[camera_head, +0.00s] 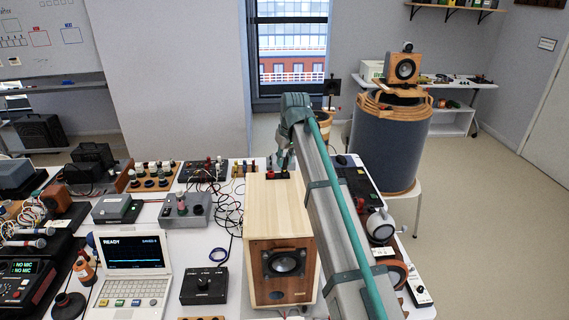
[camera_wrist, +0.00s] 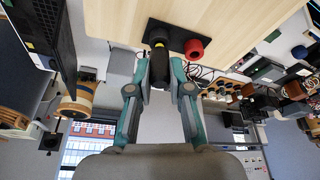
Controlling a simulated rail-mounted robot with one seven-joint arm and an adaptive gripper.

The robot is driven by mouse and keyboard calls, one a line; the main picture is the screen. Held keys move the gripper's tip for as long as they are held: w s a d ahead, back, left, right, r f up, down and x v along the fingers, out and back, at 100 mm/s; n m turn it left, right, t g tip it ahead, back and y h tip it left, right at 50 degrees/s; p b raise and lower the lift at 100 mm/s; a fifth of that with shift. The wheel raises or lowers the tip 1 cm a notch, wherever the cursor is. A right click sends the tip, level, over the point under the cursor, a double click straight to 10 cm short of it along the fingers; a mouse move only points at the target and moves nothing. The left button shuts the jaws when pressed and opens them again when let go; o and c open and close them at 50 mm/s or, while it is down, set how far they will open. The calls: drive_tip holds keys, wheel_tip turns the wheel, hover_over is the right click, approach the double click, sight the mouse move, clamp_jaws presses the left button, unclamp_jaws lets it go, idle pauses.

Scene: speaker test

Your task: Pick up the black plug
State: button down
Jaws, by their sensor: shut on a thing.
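The black plug (camera_wrist: 160,66) is a dark cylinder between the fingertips of my gripper (camera_wrist: 160,79) in the wrist view. The gripper is shut on it. The plug's far end overlaps a black terminal plate (camera_wrist: 179,36) on the back of the wooden speaker box (camera_wrist: 245,18). I cannot tell whether it is seated in the plate or just clear of it. A red plug (camera_wrist: 194,49) sits on the same plate, right beside it. In the head view my gripper (camera_head: 283,164) is behind the speaker box (camera_head: 279,212), and the black plug cannot be made out there.
A laptop (camera_head: 133,265) and a black control box (camera_head: 204,285) stand left of the speaker. Cables (camera_head: 228,205) lie loose on the white table. Wooden blocks with plugs (camera_head: 154,176) crowd the back left. Headphones (camera_head: 380,226) lie to the right of my arm.

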wheel_tip(320, 180, up, 2)
drive_tip(key=shift+r+b, duration=0.15)
drive_tip(key=shift+b, duration=0.25)
drive_tip(key=s+d+r+b, duration=0.2)
drive_tip(key=s+r, duration=0.3)
drive_tip(key=s, duration=0.1)
drive_tip(key=s+d+r+b, duration=0.3)
drive_tip(key=s+r, duration=0.1)
drive_tip(key=s, duration=0.3)
drive_tip(key=shift+d+r+b, duration=0.15)
drive_tip(key=shift+r+b, duration=0.15)
drive_tip(key=shift+r, duration=0.05)
drive_tip(key=shift+r, duration=0.15)
wheel_tip(320, 180, up, 4)
drive_tip(key=p, duration=0.3)
drive_tip(key=shift+f, duration=0.2)
